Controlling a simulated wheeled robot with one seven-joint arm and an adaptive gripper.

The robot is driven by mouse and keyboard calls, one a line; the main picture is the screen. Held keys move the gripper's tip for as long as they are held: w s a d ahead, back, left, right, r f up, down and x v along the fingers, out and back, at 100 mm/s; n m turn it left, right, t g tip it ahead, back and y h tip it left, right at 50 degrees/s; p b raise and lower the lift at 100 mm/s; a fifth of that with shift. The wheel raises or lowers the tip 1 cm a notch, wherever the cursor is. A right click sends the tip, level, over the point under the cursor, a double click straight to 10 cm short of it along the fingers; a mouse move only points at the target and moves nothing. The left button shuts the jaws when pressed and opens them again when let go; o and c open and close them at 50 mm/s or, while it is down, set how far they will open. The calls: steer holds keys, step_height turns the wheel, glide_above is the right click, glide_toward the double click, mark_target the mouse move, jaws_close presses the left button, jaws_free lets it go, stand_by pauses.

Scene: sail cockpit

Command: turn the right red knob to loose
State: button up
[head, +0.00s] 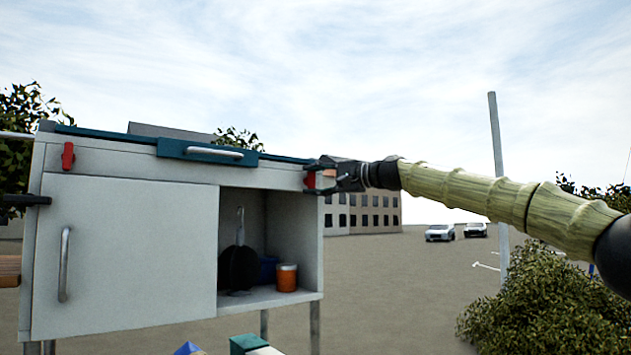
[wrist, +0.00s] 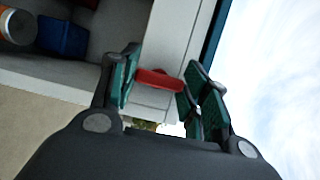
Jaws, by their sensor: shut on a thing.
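The right red knob (head: 311,180) is at the right end of the white cabinet's top front rail. My gripper (head: 318,178) reaches it from the right and covers part of it. In the wrist view the red knob (wrist: 158,79) lies between the green-padded fingers of my gripper (wrist: 160,85), which are shut on it. The knob looks like a short bar there, spanning from one finger to the other. The left red knob (head: 68,156) stands upright at the left end of the same rail, well away from my gripper.
The white cabinet (head: 125,260) has a sliding door with a metal handle (head: 64,265). A teal drawer front (head: 208,152) sits between the knobs. The open compartment holds an orange cup (head: 287,278) and a dark round pan (head: 238,268). A bush (head: 530,300) stands at the lower right.

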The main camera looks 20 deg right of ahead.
steer(key=o, duration=1)
steer(key=shift+d, duration=0.1)
steer(key=v, duration=1.2)
steer(key=shift+d, duration=0.15)
